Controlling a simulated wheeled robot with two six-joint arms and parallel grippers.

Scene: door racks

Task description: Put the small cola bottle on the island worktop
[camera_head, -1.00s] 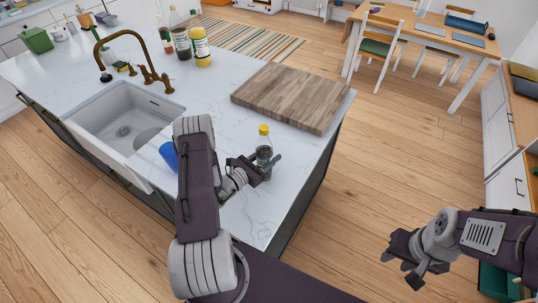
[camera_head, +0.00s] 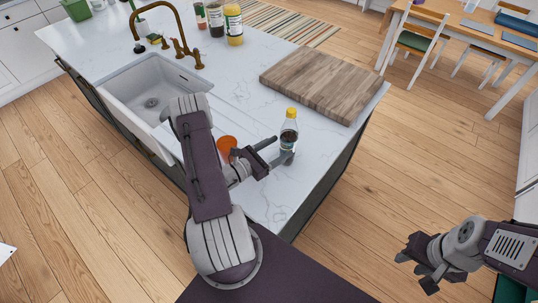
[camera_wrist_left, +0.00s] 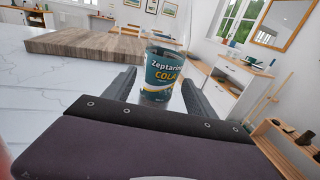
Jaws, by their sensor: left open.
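The small cola bottle (camera_head: 289,133) has a yellow cap and a dark label. It stands upright on the white marble island worktop (camera_head: 240,92), near its front right edge. My left gripper (camera_head: 279,151) is open, low over the worktop on the bottle's left side. In the left wrist view the bottle (camera_wrist_left: 160,75), labelled "Zeptarin Cola", shows between and beyond the two spread fingers, with gaps on both sides. Its cap is out of that view. My right gripper (camera_head: 415,270) is empty and open above the floor, away from the island.
A wooden cutting board (camera_head: 325,83) lies behind the bottle. An orange cup (camera_head: 227,147) stands left of my left gripper, partly hidden by the arm. A sink (camera_head: 150,95) with a brass tap and several jars are further back. The worktop right of the bottle is clear.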

